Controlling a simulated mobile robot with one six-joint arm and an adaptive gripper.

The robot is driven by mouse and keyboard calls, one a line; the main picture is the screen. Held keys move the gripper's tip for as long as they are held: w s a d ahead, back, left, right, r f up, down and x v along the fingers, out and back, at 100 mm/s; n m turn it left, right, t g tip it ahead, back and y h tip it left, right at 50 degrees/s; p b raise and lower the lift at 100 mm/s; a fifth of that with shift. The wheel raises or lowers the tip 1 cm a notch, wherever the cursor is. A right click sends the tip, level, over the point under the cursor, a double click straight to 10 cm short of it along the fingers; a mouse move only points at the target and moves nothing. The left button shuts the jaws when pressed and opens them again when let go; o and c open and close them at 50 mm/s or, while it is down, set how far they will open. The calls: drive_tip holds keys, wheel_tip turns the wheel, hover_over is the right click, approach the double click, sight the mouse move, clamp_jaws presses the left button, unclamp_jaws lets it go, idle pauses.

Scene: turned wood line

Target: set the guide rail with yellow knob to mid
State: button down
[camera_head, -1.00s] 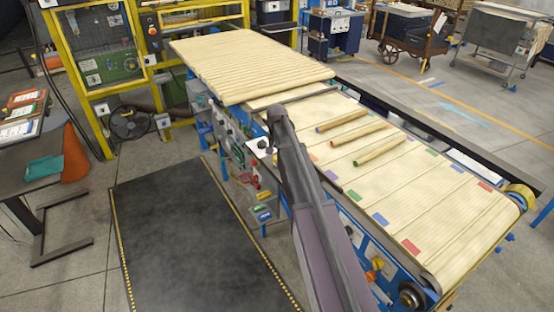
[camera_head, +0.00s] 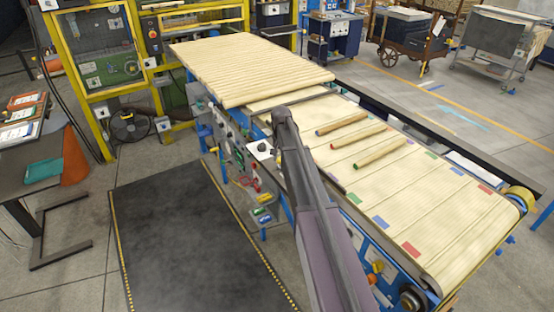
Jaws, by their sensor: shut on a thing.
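My arm (camera_head: 315,215) reaches up from the bottom edge in the head view, along the near side of the belt conveyor (camera_head: 470,235). Its far visible end is at the conveyor's near edge, by the control panel. My gripper cannot be made out; the arm hides that spot. A dark bar (camera_head: 305,98), perhaps the guide rail, lies across the belt just past the arm's end. I cannot make out a yellow knob on it, and its setting cannot be read.
Several turned wood pieces (camera_head: 365,136) lie on the belt among coloured marks. A slatted wooden bed (camera_head: 250,65) covers the far left end. A dark floor mat (camera_head: 195,235) lies clear at the left. A yellow-framed machine (camera_head: 105,75) stands behind.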

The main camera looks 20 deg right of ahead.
drive_tip(key=d, duration=0.2)
drive_tip(key=w+d, duration=0.1)
drive_tip(key=d, duration=0.1)
drive_tip(key=shift+d, duration=0.15)
drive_tip(key=shift+c, duration=1.3)
unclamp_jaws()
